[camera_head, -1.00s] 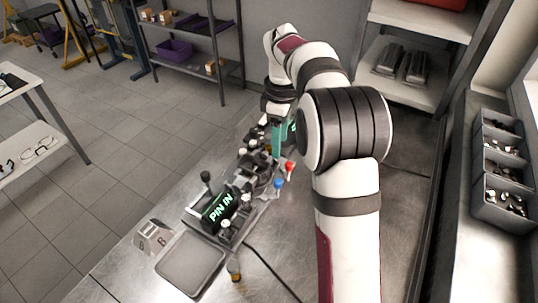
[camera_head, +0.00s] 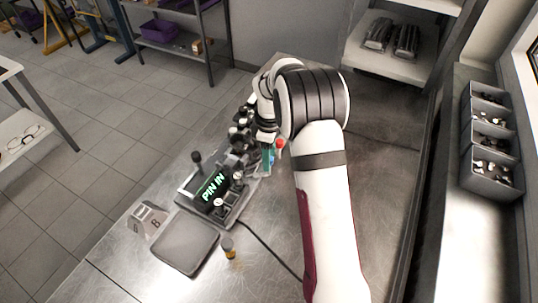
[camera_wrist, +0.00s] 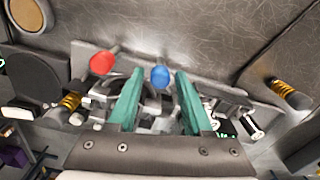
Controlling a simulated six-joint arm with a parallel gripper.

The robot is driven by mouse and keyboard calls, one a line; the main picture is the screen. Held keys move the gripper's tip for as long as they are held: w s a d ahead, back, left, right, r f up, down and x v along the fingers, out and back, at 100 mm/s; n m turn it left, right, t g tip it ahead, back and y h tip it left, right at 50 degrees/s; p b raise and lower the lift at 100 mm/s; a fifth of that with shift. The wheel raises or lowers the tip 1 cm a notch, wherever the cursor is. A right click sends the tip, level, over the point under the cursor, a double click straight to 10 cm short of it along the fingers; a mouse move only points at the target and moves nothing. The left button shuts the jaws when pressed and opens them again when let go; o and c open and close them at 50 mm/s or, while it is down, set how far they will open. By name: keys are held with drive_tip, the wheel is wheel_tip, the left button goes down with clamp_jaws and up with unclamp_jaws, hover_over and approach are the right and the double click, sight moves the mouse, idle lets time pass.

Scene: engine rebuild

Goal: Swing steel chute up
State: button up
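In the head view, a dark fixture (camera_head: 215,203) with a lit "PIN IN" display stands on the metal bench, and a row of mechanisms runs back from it. My gripper's green fingers (camera_head: 267,156) are low beside this row, partly hidden by my arm. In the wrist view, my gripper (camera_wrist: 159,90) has its two green fingers apart, with grey metal parts behind and between them. A red knob (camera_wrist: 102,62) is left of the fingers and a blue knob (camera_wrist: 160,77) shows between their tips. I cannot tell which metal part is the steel chute, or whether the fingers touch it.
A flat grey tray (camera_head: 185,247), a small block marked B (camera_head: 148,219) and a yellow-and-black plunger (camera_head: 229,247) are near the fixture's front. A cable crosses the bench. Grey bins (camera_head: 490,150) line the right side. The bench between cable and arm is clear.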

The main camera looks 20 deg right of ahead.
clamp_jaws()
drive_tip(key=shift+s+a+m, duration=0.6)
drive_tip(key=shift+m, duration=2)
drive_tip(key=shift+s+a+m, duration=0.6)
drive_tip(key=shift+a+m, duration=0.05)
drive_tip(key=shift+m, duration=1.95)
drive_tip(key=shift+s+a+m, duration=0.6)
drive_tip(key=shift+m, duration=2)
drive_tip(key=shift+o, duration=1.3)
unclamp_jaws()
drive_tip(key=shift+r, duration=0.1)
